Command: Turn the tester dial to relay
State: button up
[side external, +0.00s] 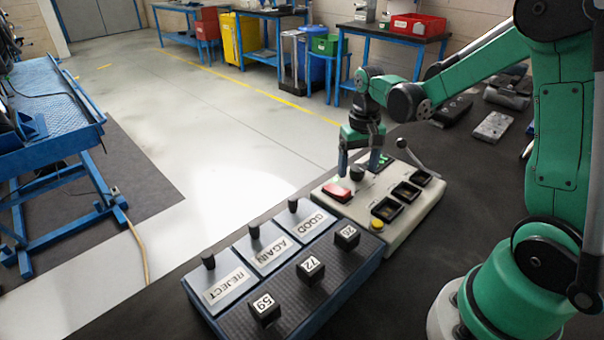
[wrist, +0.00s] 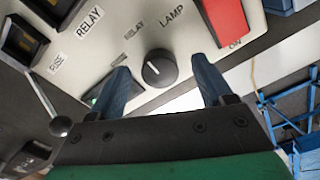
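The tester (side external: 405,218) is a pale box with a red rocker switch (side external: 337,192), sockets and a yellow button. Its black round dial (wrist: 160,68) carries a short white mark on its face. Small RELAY (wrist: 134,28) and LAMP (wrist: 172,17) labels are printed around the dial's far side; the mark's exact setting is hard to tell. My gripper (wrist: 160,64) is open, its two blue fingers on either side of the dial with gaps. In the side view my gripper (side external: 358,160) points down over the dial (side external: 356,174). Whether the fingertips reach down to dial height is unclear.
A lever with a ball knob (side external: 402,143) rises at the tester's far side. A blue tray (side external: 232,318) with REJECT, AGAIN and GOOD plates and several numbered black blocks stands beside the tester. Grey and black parts (side external: 493,126) lie farther back on the dark bench.

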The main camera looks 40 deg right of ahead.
aim_at(358, 167)
jog(key=shift+r, duration=2.8)
jog(key=s+a+r+n+t, duration=0.1)
jog(key=s+a+n+t, duration=0.1)
jog(key=a, duration=0.4)
jog(key=s+a+r+n+t, duration=0.1)
jog(key=s+a+n+t, duration=0.2)
jog(key=a+t, duration=0.2)
jog(key=shift+a+r+n, duration=0.3)
jog(key=shift+a+r, duration=0.05)
jog(key=shift+a, duration=0.05)
